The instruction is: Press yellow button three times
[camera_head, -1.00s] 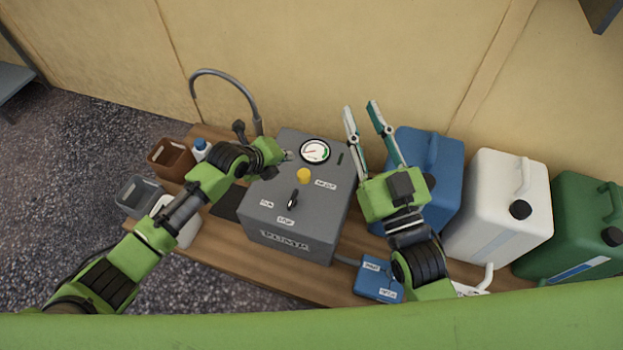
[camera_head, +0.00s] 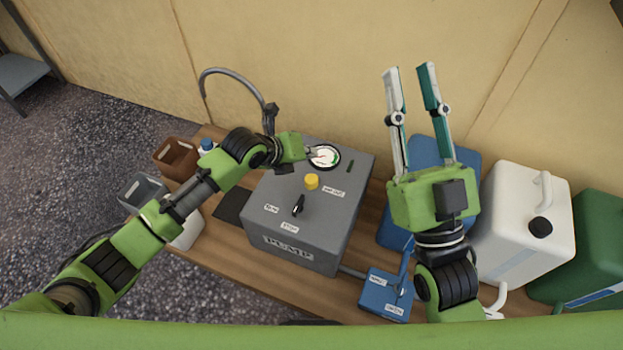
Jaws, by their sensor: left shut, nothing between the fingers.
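The yellow button (camera_head: 311,181) sits on top of the grey pump box (camera_head: 260,195), below the round gauge (camera_head: 324,157) and above a black switch knob (camera_head: 298,205). Nothing covers the button. My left gripper (camera_head: 314,154) is shut and empty, above the box's back part. Its tip overlaps the gauge's left edge in the picture, up and slightly right of the button; I cannot tell its height. My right gripper (camera_head: 408,75) is open and empty, raised to the right of the box with its fingers pointing up.
A blue canister (camera_head: 430,150), a white canister (camera_head: 520,215) and a green canister (camera_head: 600,240) stand at the right. A small blue labelled box (camera_head: 385,293) is at the front. Brown (camera_head: 178,158) and grey (camera_head: 142,190) containers stand left. A curved hose (camera_head: 235,72) rises behind.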

